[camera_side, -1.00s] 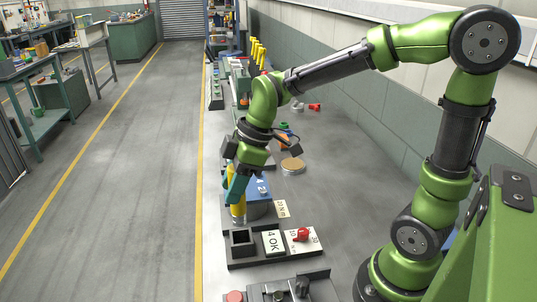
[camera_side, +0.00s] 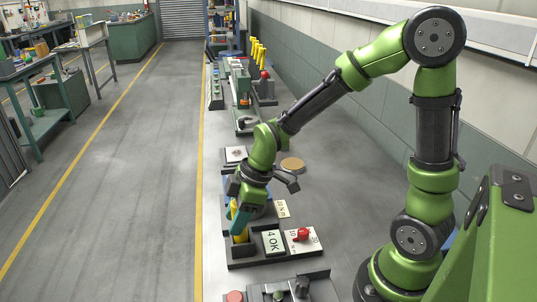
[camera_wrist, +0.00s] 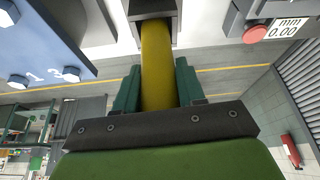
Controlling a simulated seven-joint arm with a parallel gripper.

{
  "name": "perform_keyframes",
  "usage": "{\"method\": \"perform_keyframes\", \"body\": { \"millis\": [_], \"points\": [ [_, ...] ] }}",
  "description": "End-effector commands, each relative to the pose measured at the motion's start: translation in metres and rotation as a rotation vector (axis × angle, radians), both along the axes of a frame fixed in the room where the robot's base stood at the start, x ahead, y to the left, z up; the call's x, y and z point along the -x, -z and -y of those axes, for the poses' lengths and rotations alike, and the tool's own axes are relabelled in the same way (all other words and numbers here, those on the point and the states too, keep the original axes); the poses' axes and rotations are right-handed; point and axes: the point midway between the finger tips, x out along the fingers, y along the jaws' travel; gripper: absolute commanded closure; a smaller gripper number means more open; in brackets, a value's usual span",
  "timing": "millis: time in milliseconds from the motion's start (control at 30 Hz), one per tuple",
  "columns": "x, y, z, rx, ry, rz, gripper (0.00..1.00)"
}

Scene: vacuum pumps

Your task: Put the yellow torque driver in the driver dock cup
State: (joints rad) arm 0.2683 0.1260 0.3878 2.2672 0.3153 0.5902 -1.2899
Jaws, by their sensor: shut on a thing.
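The yellow torque driver (camera_side: 240,236) is upright in my gripper (camera_side: 239,219), over the dark square driver dock cup (camera_side: 243,251). In the side view its lower end goes out of sight at the cup's mouth. In the wrist view the driver (camera_wrist: 157,65) runs between the two teal fingers of my gripper (camera_wrist: 157,88) into the grey square cup (camera_wrist: 166,8). The fingers are shut on it from both sides. How deep it sits in the cup is hidden.
Beside the cup are a "4 OK" display (camera_side: 273,243) and a red knob (camera_side: 303,234) on a white plate. A blue block with numbered bolts (camera_wrist: 35,40) stands close by. A red button (camera_wrist: 256,33) sits by an "mm 0.00" readout.

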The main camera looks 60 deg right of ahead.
Motion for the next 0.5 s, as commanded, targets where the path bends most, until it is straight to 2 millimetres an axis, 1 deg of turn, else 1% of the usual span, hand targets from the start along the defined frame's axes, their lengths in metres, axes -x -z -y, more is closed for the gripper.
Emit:
{"method": "perform_keyframes", "body": {
  "millis": [33,67,200,500],
  "points": [
    [-0.0001,0.0015,-0.0002,-0.001,0.0,-0.001,1.0],
    [0.0004,0.0019,-0.0001,0.0,-0.001,-0.002,0.58],
    [0.0004,0.0016,-0.0001,0.0,0.0,-0.001,0.37],
    [0.0002,0.0004,-0.0001,-0.001,0.0,-0.001,0.36]
  ]
}}
